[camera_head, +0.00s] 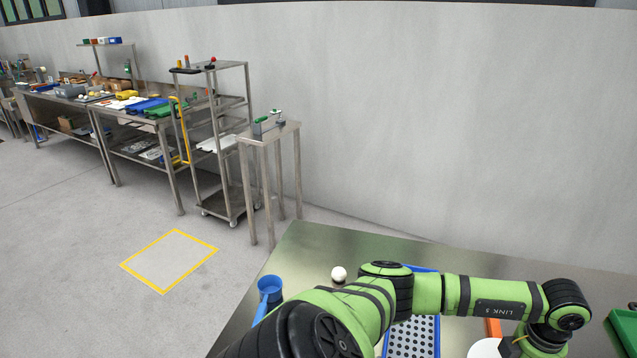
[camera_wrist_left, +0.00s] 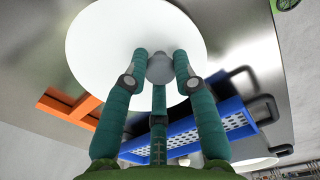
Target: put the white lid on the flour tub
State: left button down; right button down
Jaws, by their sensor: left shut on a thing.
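The white lid (camera_wrist_left: 110,40) is a large flat disc with a grey knob (camera_wrist_left: 160,67) in its middle. My left gripper (camera_wrist_left: 160,72) has its green fingers closed around that knob in the left wrist view. In the head view my left arm reaches across the steel table to the right, and its gripper is hidden or out of frame. A white round thing (camera_head: 486,349) shows at the bottom edge there; I cannot tell whether it is the lid or the tub. Another white round edge (camera_wrist_left: 256,163) shows low in the left wrist view, perhaps the tub. My right gripper is not in view.
The steel table (camera_head: 320,244) holds a blue perforated tray (camera_head: 413,338), an orange thing (camera_head: 493,328), a green tray (camera_head: 625,326), a white ball (camera_head: 339,273) and a blue cup (camera_head: 270,286). The table's far left corner is bare. A small stand (camera_head: 270,135) stands beyond it.

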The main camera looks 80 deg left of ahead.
pick_arm(q)
jog(key=shift+r+p, duration=2.1)
jog(key=shift+r, duration=1.4)
jog(key=shift+s, duration=0.1)
